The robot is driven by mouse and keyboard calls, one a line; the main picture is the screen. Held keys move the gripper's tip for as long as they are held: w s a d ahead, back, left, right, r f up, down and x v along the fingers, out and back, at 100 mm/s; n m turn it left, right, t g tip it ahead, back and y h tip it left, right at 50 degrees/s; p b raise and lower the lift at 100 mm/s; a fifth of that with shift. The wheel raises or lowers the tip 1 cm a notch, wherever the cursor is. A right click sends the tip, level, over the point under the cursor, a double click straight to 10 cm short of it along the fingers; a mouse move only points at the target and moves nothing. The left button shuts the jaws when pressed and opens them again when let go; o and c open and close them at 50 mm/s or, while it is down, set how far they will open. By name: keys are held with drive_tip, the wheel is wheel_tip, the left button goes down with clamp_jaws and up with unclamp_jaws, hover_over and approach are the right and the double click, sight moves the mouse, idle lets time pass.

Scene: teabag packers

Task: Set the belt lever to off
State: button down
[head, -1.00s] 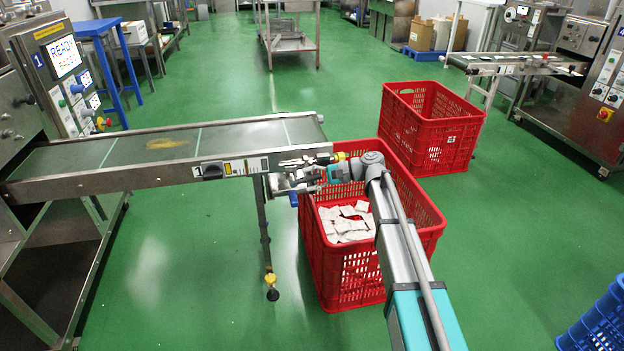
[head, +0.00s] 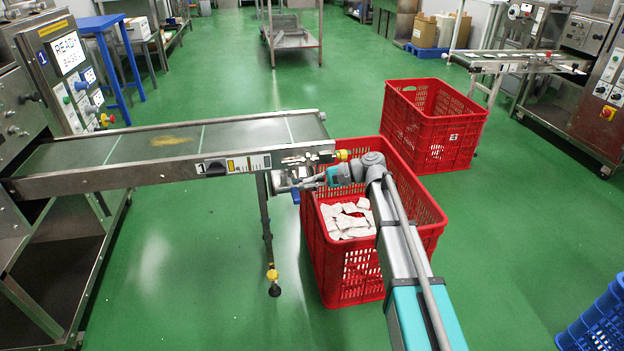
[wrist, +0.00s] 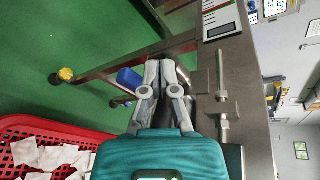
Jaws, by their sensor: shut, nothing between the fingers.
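The conveyor belt (head: 100,152) runs to the right and ends beside a red crate. A short blue handle (head: 296,197), which looks like the belt lever, hangs under the belt's right end. It also shows in the wrist view (wrist: 130,78), just left of my fingers. The lever's pivot is hidden behind my gripper. My gripper (head: 282,182) is shut and empty at the belt's end, close to the blue handle. In the wrist view, my gripper's fingers (wrist: 160,68) are together; whether they touch the handle I cannot tell.
A red crate (head: 425,240) with white teabag packets (head: 346,218) stands below my arm. Another red crate (head: 462,135) stands behind it. A labelled panel (head: 234,166) is on the belt's side. The machine screen (head: 68,53) reads READY. Green floor is free in front.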

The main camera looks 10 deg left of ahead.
drive_tip(key=s+d+f+n+t+h+p, duration=0.1)
drive_tip(key=s+d+h, duration=0.3)
drive_tip(key=d, duration=0.8)
drive_tip(key=s+d+f+n+t+h+p, duration=0.1)
drive_tip(key=s+d+f+h+p, duration=0.2)
drive_tip(key=s+d, duration=0.5)
drive_tip(key=s+d+f+n+t+h+p, duration=0.1)
drive_tip(key=s+d+h+p, duration=0.2)
drive_tip(key=d, duration=1.2)
drive_tip(key=s+h, duration=0.3)
drive_tip(key=h, duration=0.1)
drive_tip(key=shift+s+d+f+p, duration=0.25)
drive_tip(key=shift+d+f+p, duration=0.05)
drive_tip(key=shift+f+p, duration=0.1)
